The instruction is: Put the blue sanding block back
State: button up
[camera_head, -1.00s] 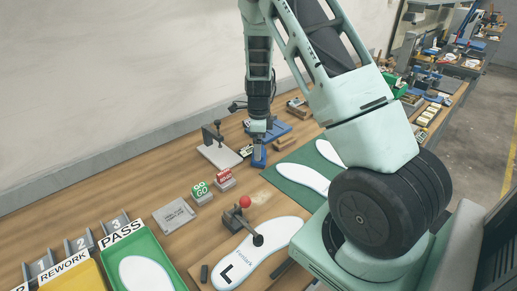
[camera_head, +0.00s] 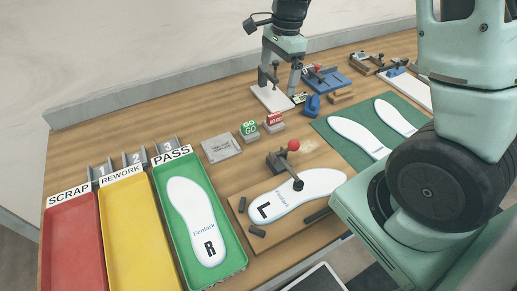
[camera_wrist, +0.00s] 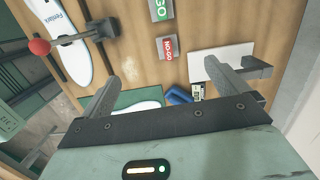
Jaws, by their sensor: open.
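The blue sanding block (camera_head: 312,105) rests on the wooden bench top, close to the near-left end of a small wooden block. In the wrist view the blue block (camera_wrist: 179,96) shows below the line between my fingertips, partly cut off by the gripper's dark bar. My gripper (camera_head: 280,80) is open and empty, its two fingers spread. In the wrist view the open fingers (camera_wrist: 175,66) hold nothing.
A blue fixture (camera_head: 328,78) stands behind the block. A wooden block (camera_head: 340,97) lies beside it. GO (camera_head: 249,131) and NO-GO (camera_head: 273,122) blocks stand to the left. A green mat (camera_head: 335,148) with insoles lies at right. The white plate (camera_head: 272,98) carries a gauge stand.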

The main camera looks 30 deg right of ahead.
jog(key=s+a+r+n, duration=0.2)
jog(key=s+a+n, duration=0.25)
jog(key=a, duration=0.25)
jog(key=s+a+r+n, duration=0.1)
jog(key=s+a+n, duration=0.3)
jog(key=a+n, duration=0.25)
jog(key=s+a+n, duration=0.4)
jog(key=s+n, duration=0.3)
jog(key=s+a+r+n, duration=0.1)
jog(key=s+a+n, duration=0.3)
jog(key=s+n, duration=0.4)
jog(key=shift+s+h, duration=0.3)
